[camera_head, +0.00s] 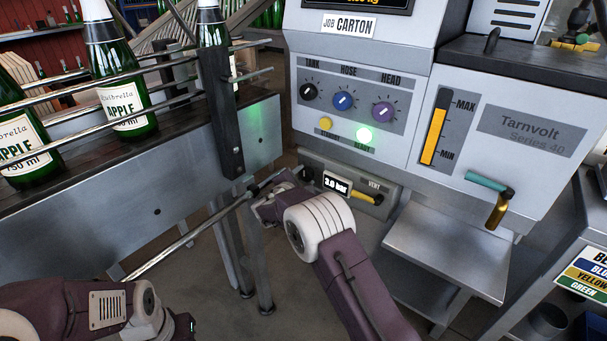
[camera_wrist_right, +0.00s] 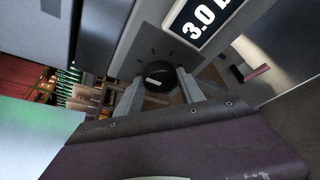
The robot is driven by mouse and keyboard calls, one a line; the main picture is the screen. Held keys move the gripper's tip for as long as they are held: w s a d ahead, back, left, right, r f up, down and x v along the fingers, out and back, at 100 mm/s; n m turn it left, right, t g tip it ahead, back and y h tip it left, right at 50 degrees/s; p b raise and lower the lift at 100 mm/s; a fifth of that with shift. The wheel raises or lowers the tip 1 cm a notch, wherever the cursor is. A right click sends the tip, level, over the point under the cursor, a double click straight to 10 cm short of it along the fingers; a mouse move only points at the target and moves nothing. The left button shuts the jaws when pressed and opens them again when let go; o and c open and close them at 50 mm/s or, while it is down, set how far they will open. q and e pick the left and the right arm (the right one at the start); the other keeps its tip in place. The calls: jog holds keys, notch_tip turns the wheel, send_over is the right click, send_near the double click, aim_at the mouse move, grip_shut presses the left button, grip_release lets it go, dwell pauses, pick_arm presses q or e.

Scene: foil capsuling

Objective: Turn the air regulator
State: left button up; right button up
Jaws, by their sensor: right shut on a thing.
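The air regulator is a black round knob (camera_wrist_right: 160,76) on a grey panel beside a display (camera_head: 337,184) that reads 3.0 bar. In the right wrist view the knob sits between the two fingers of my right gripper (camera_wrist_right: 160,84), which is shut on it. A white mark shows on the knob's face, and tick marks surround it on the panel. In the head view my right gripper (camera_head: 287,180) reaches the left end of this panel, and the knob is mostly hidden there. My left arm shows at the lower left; its fingers are not visible.
A yellow vent lever (camera_head: 364,197) is right of the display. The conveyor (camera_head: 150,185) with green bottles (camera_head: 122,85) and rails stands close on the left. A metal shelf (camera_head: 450,250) and a teal-and-brass handle (camera_head: 490,192) are on the right.

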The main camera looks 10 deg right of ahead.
dwell(0.4)
jog(key=o, duration=1.4)
jog(key=shift+c, duration=0.2)
jog(key=p+v, duration=0.2)
jog(key=v, duration=0.7)
